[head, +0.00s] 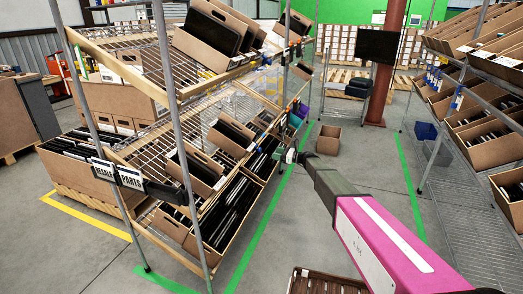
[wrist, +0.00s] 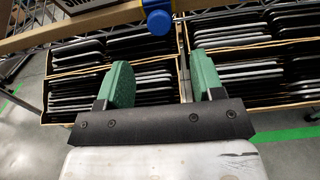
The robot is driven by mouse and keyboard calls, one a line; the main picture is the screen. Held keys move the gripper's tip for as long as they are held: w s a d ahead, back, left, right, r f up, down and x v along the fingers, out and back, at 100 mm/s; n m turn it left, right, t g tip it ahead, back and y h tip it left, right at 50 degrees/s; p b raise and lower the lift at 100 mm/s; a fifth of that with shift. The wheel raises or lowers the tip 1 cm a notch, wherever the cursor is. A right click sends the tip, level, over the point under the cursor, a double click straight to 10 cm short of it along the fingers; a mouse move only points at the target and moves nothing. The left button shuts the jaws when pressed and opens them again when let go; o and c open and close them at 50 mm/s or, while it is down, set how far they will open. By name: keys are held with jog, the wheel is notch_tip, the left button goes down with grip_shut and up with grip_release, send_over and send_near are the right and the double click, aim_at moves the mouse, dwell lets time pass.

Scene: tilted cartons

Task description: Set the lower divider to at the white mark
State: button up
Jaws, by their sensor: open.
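My gripper (wrist: 163,78) is open in the wrist view, its two green fingers apart with nothing between them. A blue clamp-like piece (wrist: 158,20) sits on the pale shelf rail (wrist: 95,22) at the top of that view, ahead of the fingers and apart from them. It may be the lower divider, but I cannot tell for sure. In the head view my gripper (head: 290,156) is at the right side of the left rack, by its lower tiers. I cannot make out a white mark in either view.
The left rack (head: 163,75) holds tilted cartons (head: 206,172) of dark flat items. Another rack with cartons (head: 492,142) stands at the right. The grey aisle floor (head: 330,215) is mostly open, with a carton (head: 328,140) on it and a brown crate (head: 325,283) at the bottom.

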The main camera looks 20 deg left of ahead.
aim_at(260, 150)
jog(key=a, duration=1)
jog(key=shift+w+a, duration=0.3)
jog(key=shift+w, duration=0.05)
